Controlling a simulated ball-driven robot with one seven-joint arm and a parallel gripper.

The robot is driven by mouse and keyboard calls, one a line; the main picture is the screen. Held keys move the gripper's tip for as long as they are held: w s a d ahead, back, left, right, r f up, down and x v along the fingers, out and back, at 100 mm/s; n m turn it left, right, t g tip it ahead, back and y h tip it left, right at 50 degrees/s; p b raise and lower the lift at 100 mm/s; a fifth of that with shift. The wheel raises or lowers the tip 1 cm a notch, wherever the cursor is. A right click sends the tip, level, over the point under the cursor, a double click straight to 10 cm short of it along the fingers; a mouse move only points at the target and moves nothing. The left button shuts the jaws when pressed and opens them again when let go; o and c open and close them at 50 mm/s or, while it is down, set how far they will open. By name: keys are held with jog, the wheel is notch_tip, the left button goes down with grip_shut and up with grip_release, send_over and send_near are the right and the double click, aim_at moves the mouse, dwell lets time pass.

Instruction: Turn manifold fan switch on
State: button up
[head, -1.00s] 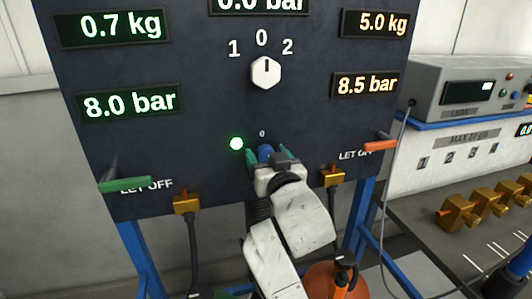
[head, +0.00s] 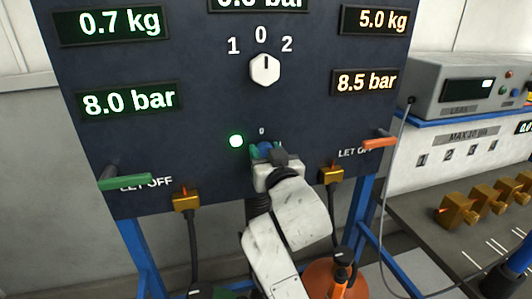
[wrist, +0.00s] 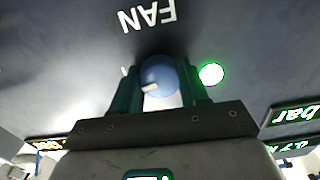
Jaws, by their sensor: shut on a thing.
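The fan switch is a round blue knob (wrist: 158,76) on the dark panel, with a white mark on its lower side in the wrist view. An upside-down FAN label (wrist: 148,17) shows above it there. In the head view the knob (head: 265,148) is mostly hidden by my gripper (head: 266,151), below a small 0 mark (head: 262,131). My gripper (wrist: 157,88) has its green fingers on both sides of the knob and is shut on it. A lit green lamp (head: 236,141) is left of the knob; it also shows in the wrist view (wrist: 211,74).
A white selector (head: 265,70) above points to 0. A green-handled lever (head: 126,182) is at left and an orange-handled one (head: 379,142) at right. Brass connectors (head: 186,202) with cables hang below. An orange round object (head: 320,279) is below my arm.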

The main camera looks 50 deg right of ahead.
jog(key=shift+m+b, duration=0.8)
jog(key=shift+m, duration=0.2)
jog(key=shift+r+m, duration=0.15)
jog(key=shift+m, duration=0.25)
jog(key=o, duration=1.1)
jog(key=shift+c, duration=0.2)
jog(key=v, duration=1)
jog(key=shift+s+a, duration=0.25)
jog(key=shift+s, duration=0.1)
